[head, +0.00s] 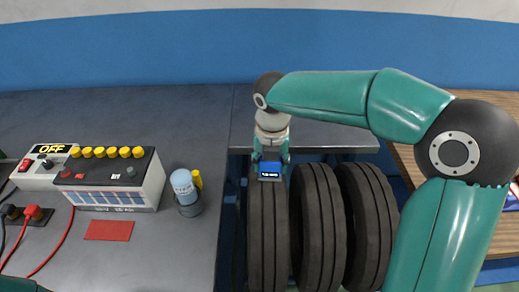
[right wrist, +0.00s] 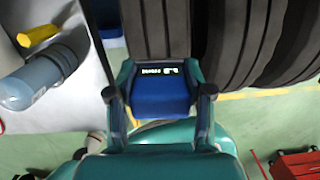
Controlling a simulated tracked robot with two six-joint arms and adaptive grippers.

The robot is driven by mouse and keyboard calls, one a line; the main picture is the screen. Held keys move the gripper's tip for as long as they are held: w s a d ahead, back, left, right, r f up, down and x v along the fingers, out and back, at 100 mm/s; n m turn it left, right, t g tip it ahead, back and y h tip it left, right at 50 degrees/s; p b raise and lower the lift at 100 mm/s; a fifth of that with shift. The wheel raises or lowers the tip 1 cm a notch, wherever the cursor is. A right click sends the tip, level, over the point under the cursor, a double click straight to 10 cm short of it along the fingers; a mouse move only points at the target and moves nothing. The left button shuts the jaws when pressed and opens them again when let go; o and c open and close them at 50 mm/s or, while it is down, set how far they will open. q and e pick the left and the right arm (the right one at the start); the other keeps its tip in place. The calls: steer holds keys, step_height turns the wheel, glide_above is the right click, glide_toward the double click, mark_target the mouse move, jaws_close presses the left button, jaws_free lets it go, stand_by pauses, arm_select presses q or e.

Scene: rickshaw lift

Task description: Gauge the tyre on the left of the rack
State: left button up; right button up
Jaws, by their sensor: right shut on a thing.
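Three black tyres stand side by side in the rack. The left tyre (head: 267,235) has its tread facing me and also shows in the right wrist view (right wrist: 160,28). My right gripper (head: 271,161) is shut on a blue gauge (head: 271,174) with a small lit display. It holds the gauge at the upper part of the left tyre's tread. In the right wrist view the gauge (right wrist: 160,95) sits between the two fingers, right by the tread; I cannot tell whether it touches. The display's reading is too small to read surely. My left gripper is out of view.
The middle tyre (head: 318,230) is close beside the left one.

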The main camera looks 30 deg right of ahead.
mark_target(267, 187)
steer(key=shift+w+n, duration=0.35)
steer(key=shift+n, duration=0.15)
step_height(267, 187, down, 4)
steer(key=b, duration=0.3)
steer(key=shift+a+r+b, duration=0.1)
steer(key=shift+r+b, duration=0.1)
steer(key=shift+b, duration=0.15)
steer(key=shift+f+b, duration=0.9)
steer(key=shift+f, duration=0.15)
steer(key=shift+f+b, duration=0.45)
steer(key=shift+f, duration=0.05)
steer(key=shift+f, duration=0.1)
stand_by(1.0)
steer(key=shift+p, duration=0.3)
step_height(267, 187, up, 7)
steer(key=p, duration=0.6)
steer(key=shift+p, duration=0.4)
